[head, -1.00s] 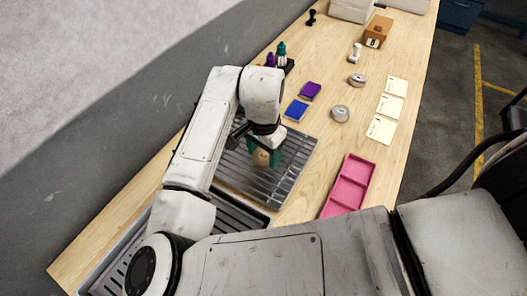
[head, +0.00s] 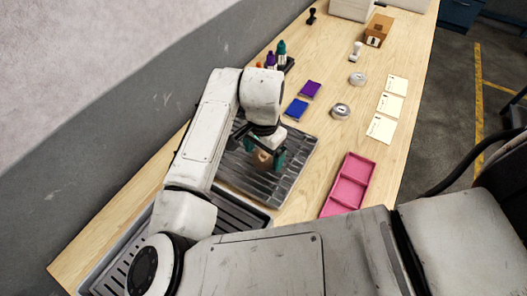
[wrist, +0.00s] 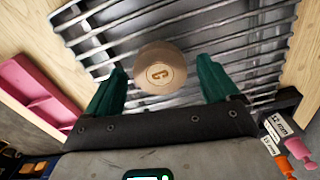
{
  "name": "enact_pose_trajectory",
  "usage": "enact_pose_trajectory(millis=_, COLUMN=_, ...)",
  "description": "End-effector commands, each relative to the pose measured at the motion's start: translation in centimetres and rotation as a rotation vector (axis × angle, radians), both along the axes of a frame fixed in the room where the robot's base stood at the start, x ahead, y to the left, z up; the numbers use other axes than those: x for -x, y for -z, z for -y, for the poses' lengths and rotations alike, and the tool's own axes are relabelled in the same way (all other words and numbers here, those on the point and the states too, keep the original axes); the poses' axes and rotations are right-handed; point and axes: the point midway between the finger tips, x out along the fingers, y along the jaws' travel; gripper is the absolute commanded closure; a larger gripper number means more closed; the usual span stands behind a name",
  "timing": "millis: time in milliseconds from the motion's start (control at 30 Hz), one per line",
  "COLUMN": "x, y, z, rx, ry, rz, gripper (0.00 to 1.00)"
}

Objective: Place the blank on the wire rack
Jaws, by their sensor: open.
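The blank is a round, light wooden piece (head: 262,159) with a G-like mark on its end face. It is at the wire rack (head: 290,187), a grid of metal bars over a tray. My gripper (head: 266,152) is open above the rack. In the wrist view, its green fingers stand on either side of the blank (wrist: 160,70), with a visible gap at each side. The bars of the rack (wrist: 225,35) show behind the blank. The blank's underside is hidden, so its contact with the bars cannot be seen.
A pink divided tray (head: 348,185) lies right of the rack. Blue (head: 296,109) and purple (head: 310,89) pads, metal tins (head: 341,110) and paper cards (head: 381,128) lie beyond. Bare wood separates the rack and pink tray.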

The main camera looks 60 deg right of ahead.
Motion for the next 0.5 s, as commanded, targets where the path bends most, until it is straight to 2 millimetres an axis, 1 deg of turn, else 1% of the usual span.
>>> enact_pose_trajectory(millis=167, x=-0.1, y=-2.1, z=0.1, rx=0.002, ry=0.002, rz=0.003, gripper=0.12)
enact_pose_trajectory(millis=500, x=0.0, y=-9.0, z=0.1, rx=0.000, ry=0.003, rz=0.003, gripper=0.12)
